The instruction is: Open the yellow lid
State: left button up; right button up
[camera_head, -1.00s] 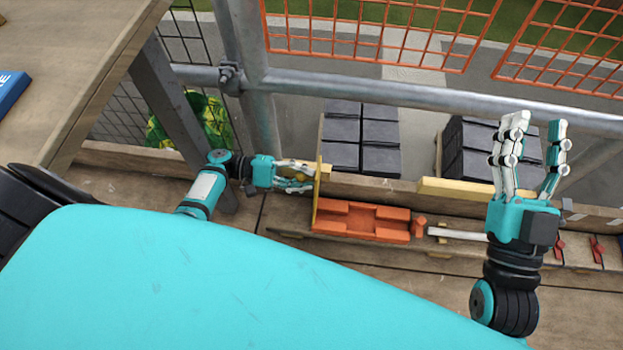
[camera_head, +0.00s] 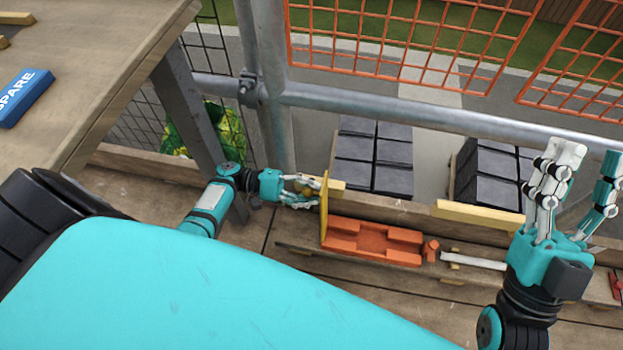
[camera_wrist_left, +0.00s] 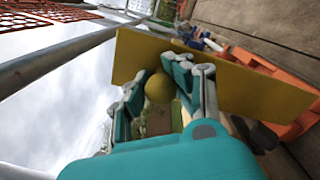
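The yellow lid (camera_head: 324,207) stands upright on edge at the left end of the orange-red box (camera_head: 372,240). The box is uncovered from above, and its stepped inside shows. In the left wrist view the lid (camera_wrist_left: 245,90) is a broad yellow panel with a round yellow knob (camera_wrist_left: 158,88). My left gripper (camera_head: 308,190) is at the lid's left face, its fingers (camera_wrist_left: 160,80) on both sides of the knob. Whether they press on it or stand slightly clear cannot be told. My right gripper (camera_head: 585,180) is open and empty, fingers up, at the right, well away from the lid.
The box stands on a plank (camera_head: 440,282) with a small orange piece (camera_head: 431,249) and a white bar (camera_head: 473,260) to its right. A metal rail (camera_head: 420,115) and orange mesh (camera_head: 410,40) lie behind. A wooden table (camera_head: 90,95) is at the left.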

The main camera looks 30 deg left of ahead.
pick_arm(q)
jog(key=o, duration=0.3)
jog(key=shift+s+f, duration=0.15)
notch_tip(320, 180, up, 10)
jog(key=shift+r, duration=0.15)
dwell(0.7)
